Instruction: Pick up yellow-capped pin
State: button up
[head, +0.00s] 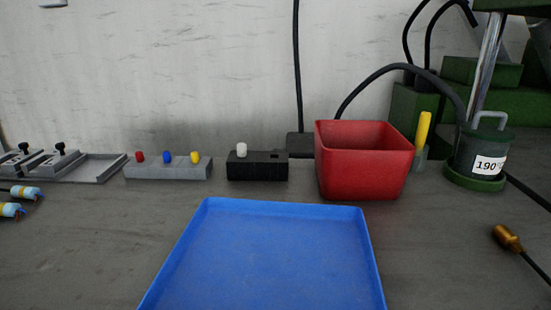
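The yellow-capped pin (195,157) stands in a light grey block (168,172) at the back of the bench, left of centre. Only its yellow cap shows above the block; the shaft is hidden. A blue-capped pin (167,157) stands to its left in the same block, and a red-capped pin (140,156) is at the left end. A white-capped pin (241,150) stands in a separate black block (258,168) to the right. My gripper is not in view.
A blue tray (290,206) fills the front middle. A red bin (362,180) stands behind it at right, near a yellow-handled tool (423,130) and a green pot (478,160) marked 190. Grey fixtures (60,160) and light-blue connectors (25,192) lie at left. Bare bench lies front left.

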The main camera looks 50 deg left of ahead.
aim_at(195, 157)
jog(key=u, duration=2.2)
